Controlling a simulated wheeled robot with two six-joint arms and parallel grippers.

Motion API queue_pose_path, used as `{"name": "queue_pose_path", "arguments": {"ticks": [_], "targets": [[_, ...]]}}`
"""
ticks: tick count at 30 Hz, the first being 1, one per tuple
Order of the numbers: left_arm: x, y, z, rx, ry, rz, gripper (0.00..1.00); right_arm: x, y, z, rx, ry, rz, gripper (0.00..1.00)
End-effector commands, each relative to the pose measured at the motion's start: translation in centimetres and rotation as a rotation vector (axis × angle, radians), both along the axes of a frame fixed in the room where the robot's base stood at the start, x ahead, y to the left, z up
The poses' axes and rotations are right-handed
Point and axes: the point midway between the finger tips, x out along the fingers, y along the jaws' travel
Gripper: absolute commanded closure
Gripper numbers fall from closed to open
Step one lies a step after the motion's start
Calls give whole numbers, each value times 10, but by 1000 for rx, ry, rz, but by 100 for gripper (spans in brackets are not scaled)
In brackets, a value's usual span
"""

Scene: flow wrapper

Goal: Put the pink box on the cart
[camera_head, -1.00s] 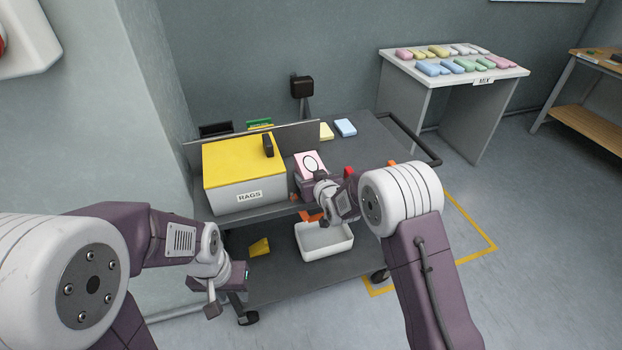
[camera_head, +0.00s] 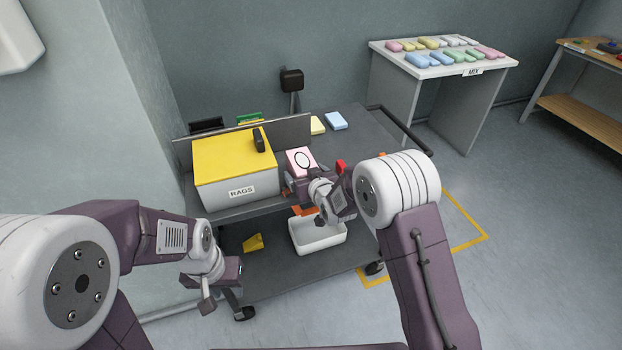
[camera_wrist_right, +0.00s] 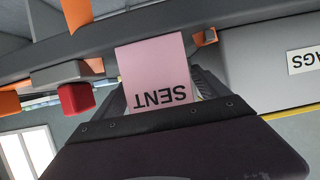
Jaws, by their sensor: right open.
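The pink box (camera_head: 300,160) has a dark ring mark on its top and stands on the cart's (camera_head: 372,150) upper deck, just right of the RAGS box. In the right wrist view the pink box (camera_wrist_right: 155,65) shows the letters SENT upside down. My right gripper (camera_head: 312,180) is open at the near side of the pink box. In the wrist view its fingers lie on either side of the box; whether they touch it is unclear. My left gripper (camera_head: 210,292) hangs low at the cart's left end, away from the box; its jaw state is unclear.
The grey RAGS box (camera_head: 238,192) with a yellow lid stands on the left. A yellow item (camera_head: 317,125) and a blue item (camera_head: 336,121) lie behind. A white bin (camera_head: 318,236) sits on the lower shelf. A red block (camera_wrist_right: 76,97) is near the right gripper.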

Motion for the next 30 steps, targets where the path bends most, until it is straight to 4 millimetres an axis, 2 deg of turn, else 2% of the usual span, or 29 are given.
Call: {"name": "queue_pose_path", "arguments": {"ticks": [6, 12, 17, 26, 28, 30], "targets": [[0, 0, 4, 0, 0, 0, 64, -46, -15, 21, 0, 0, 0, 15], [0, 0, 6, 0, 0, 0, 64, -76, -25, 34, 0, -1, 0, 15], [0, 0, 7, 0, 0, 0, 64, -86, -28, 38, 0, 0, 0, 15], [0, 0, 6, 0, 0, 0, 64, -88, -31, 37, -3, 12, -4, 15], [0, 0, 7, 0, 0, 0, 64, -96, -46, 28, -24, 84, -31, 15], [0, 0, 7, 0, 0, 0, 64, -118, -74, 10, -59, 234, -82, 15]]}}
